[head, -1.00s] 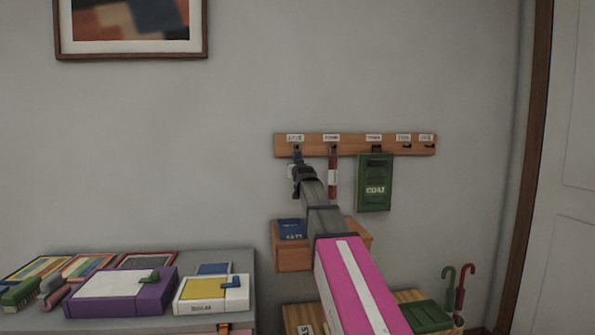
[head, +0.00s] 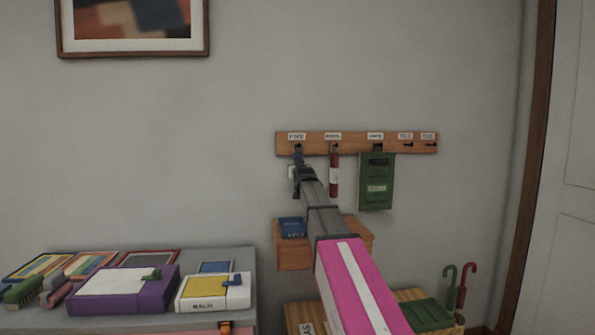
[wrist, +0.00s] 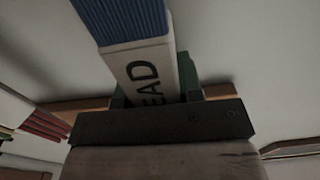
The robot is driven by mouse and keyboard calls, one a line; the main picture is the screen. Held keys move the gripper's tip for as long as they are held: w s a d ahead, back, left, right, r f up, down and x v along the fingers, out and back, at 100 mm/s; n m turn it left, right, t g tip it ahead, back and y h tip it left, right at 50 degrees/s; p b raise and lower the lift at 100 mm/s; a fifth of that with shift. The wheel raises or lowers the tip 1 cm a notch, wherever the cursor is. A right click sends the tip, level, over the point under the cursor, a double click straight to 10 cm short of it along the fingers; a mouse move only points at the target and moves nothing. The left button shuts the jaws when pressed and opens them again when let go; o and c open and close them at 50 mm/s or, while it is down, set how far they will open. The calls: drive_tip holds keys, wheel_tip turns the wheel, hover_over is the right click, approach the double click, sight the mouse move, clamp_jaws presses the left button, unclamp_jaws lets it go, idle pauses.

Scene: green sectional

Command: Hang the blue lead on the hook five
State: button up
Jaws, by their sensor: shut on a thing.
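My gripper (head: 303,176) is raised in front of the wall at the left end of the wooden hook rail (head: 390,142). In the wrist view my gripper (wrist: 160,102) is shut on the blue lead (wrist: 122,18), a strap with a blue part and a white part lettered "EAD". In the head view only a little of the lead shows around the gripper, just under the leftmost label, which reads "FIVE" (head: 297,136). The hook there is mostly hidden, and I cannot tell whether the lead touches it.
A red and white lead (head: 334,176) and a green bag (head: 376,182) hang to the right. The two rightmost hooks are bare. A wooden shelf (head: 294,257) with a blue item (head: 292,227) is below. Boxes and books cover the grey table (head: 240,265) at left.

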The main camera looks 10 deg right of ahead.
drive_tip(key=o, duration=1)
drive_tip(key=shift+s, duration=0.15)
